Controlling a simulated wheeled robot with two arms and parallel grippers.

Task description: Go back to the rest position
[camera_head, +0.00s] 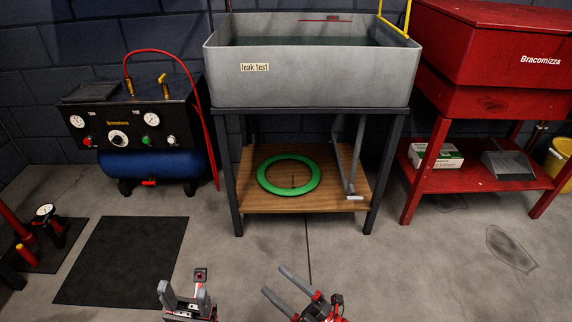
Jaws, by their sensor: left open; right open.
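My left gripper (186,292) is at the bottom of the head view, left of centre, with its fingers apart and nothing between them. My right gripper (290,289) is at the bottom near the centre, its two grey fingers spread and empty. Both are low in the view, apart from each other, with bare floor around them in the picture. Most of both arms is out of view.
A grey leak test tank (308,90) stands ahead on a dark frame, with a green ring (262,176) on its wooden shelf (335,197). A compressor (150,170) and black mat (125,262) are left. A red cabinet (480,105) is right. A floor pump (45,225) stands far left.

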